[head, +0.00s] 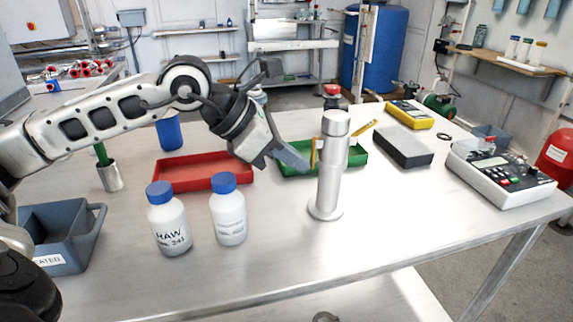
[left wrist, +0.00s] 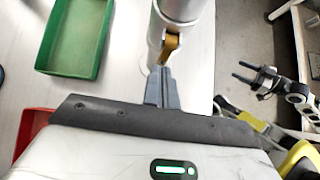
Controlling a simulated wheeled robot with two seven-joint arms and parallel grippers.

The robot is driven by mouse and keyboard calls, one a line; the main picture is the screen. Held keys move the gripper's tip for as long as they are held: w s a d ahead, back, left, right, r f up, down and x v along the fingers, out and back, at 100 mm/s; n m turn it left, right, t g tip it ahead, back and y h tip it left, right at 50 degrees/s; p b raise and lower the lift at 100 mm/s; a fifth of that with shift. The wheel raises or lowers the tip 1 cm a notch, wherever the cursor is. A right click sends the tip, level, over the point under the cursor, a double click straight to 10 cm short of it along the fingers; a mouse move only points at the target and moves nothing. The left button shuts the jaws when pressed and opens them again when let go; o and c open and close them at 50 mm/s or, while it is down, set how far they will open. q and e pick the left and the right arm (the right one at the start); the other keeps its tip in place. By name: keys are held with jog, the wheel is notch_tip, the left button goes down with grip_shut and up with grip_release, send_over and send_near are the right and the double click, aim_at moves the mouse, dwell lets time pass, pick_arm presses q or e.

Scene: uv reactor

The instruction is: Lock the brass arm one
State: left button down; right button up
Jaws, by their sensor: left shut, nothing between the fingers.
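A steel column (head: 332,165) stands upright on a round foot on the table. A short brass arm (head: 313,152) hangs nearly vertical on its left side; a second brass-yellow bar (head: 361,128) slants out to the right. My left gripper (head: 303,162) is shut and empty, its tips just left of the column, at the first brass arm. In the left wrist view the brass arm (left wrist: 170,46) is just ahead of the shut fingertips (left wrist: 163,72); whether they touch is unclear. My right gripper (left wrist: 245,72) shows only in the left wrist view, its fingers apart.
A green tray (head: 290,172) lies behind the column and a red tray (head: 205,173) to the left. Two white bottles (head: 229,222) with blue caps stand in front. A dark block (head: 403,148) and a control box (head: 500,175) are at right.

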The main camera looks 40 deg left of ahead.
jog(key=shift+r, duration=0.1)
jog(key=shift+r+p, duration=0.4)
jog(key=shift+p, duration=0.15)
